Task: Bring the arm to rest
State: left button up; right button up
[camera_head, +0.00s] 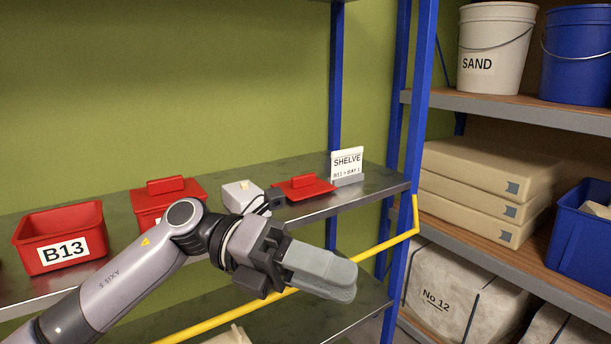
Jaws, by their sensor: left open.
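My left arm comes in from the lower left and reaches across the front of the metal shelf. My left gripper (318,272) is at its end, in front of the shelf edge and near the yellow rail, and points to the right. Its jaws are seen side-on, open, and nothing shows between them. My right gripper is not in view.
On the shelf (375,184) stand a red B13 bin (40,232), a lidded red bin (150,201), a red lid (303,188) and a SHELVE sign (347,163). A yellow rail (385,246) and blue post (415,110) are close by. Right shelves hold buckets and boxes.

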pick_arm(q)
jog(key=w+a+f+n+t+y, duration=0.15)
jog(key=a+f+n+t, duration=0.25)
jog(key=f+n+t, duration=0.5)
jog(key=w+a+f+n+t+y+p, duration=0.1)
jog(key=w+a+f+n+t, duration=0.15)
jog(key=n+t, duration=0.8)
jog(key=w+a+f+n+t+y, duration=0.15)
jog(key=a+f+n+t, duration=0.35)
jog(key=n, duration=0.9)
jog(key=s+a+f+n+g+y, duration=0.3)
jog(key=s+f, duration=0.5)
jog(key=f, duration=0.4)
jog(key=s+a+f+n+g+y+p, duration=0.1)
jog(key=s+a+f+n+g+y, duration=0.3)
jog(key=f, duration=0.8)
jog(key=s+a+n+y, duration=0.2)
jog(key=s+a+n, duration=0.1)
jog(key=s+a, duration=0.1)
jog(key=shift+s+a+f, duration=0.15)
jog(key=shift+s+a, duration=0.05)
jog(key=shift+s, duration=0.2)
